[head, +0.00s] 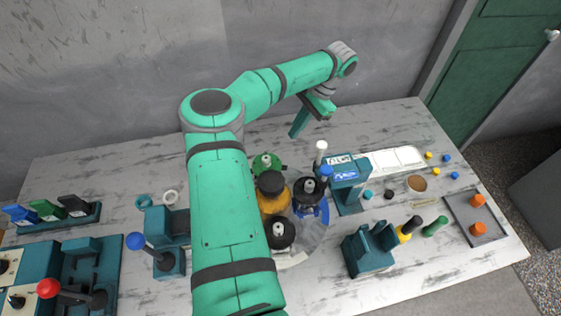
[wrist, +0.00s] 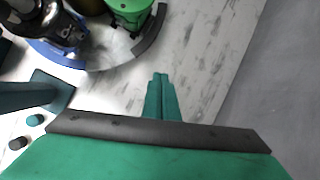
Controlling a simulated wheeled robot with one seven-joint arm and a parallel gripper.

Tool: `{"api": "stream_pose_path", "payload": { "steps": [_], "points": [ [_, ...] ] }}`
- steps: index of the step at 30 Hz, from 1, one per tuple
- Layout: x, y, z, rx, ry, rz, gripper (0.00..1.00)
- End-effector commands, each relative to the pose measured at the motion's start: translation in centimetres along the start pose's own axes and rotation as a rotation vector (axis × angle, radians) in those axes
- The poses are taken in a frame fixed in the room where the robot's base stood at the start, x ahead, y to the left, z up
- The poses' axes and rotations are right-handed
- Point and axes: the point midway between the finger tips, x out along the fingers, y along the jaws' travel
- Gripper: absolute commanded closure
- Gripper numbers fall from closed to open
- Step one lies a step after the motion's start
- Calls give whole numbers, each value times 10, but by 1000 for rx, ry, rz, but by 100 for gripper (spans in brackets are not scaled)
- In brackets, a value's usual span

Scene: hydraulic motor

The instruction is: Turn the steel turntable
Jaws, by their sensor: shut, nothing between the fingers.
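The steel turntable (head: 313,237) is a round grey plate in the middle of the table, partly hidden by my arm in the head view. It carries green (head: 267,164), yellow (head: 273,196), blue (head: 311,199) and black (head: 280,232) round parts. In the wrist view the turntable's rim (wrist: 112,60) shows at the upper left, with a dark section by the green part. My gripper (head: 295,134) is shut and empty, behind the turntable and apart from it. Its fingers also show in the wrist view (wrist: 160,76), over or near bare tabletop.
A teal post station (head: 345,175) with a white-topped lever stands right of the turntable. A teal holder (head: 369,249), black, yellow and green handles, and a grey tray (head: 476,217) with orange knobs lie further right. Lever boxes stand at left. A grey wall rises behind the table.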

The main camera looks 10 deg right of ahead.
Motion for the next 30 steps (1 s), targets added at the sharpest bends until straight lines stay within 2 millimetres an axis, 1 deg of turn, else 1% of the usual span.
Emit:
{"api": "stream_pose_path", "payload": {
  "steps": [1, 3, 6, 10, 14, 17, 20, 30],
  "points": [
    [-6, 20, -12, 77, -61, -34, 100],
    [-11, 43, -20, 169, -144, -67, 100],
    [-17, 68, -27, 267, -240, -107, 100],
    [-24, 86, -31, 343, -321, -142, 100],
    [-24, 93, -31, 373, -355, -153, 100],
    [-17, 92, -29, 376, -360, -152, 100],
    [-4, 90, -25, 376, -359, -150, 100],
    [55, 76, -5, 374, -356, -148, 100]
  ]
}}
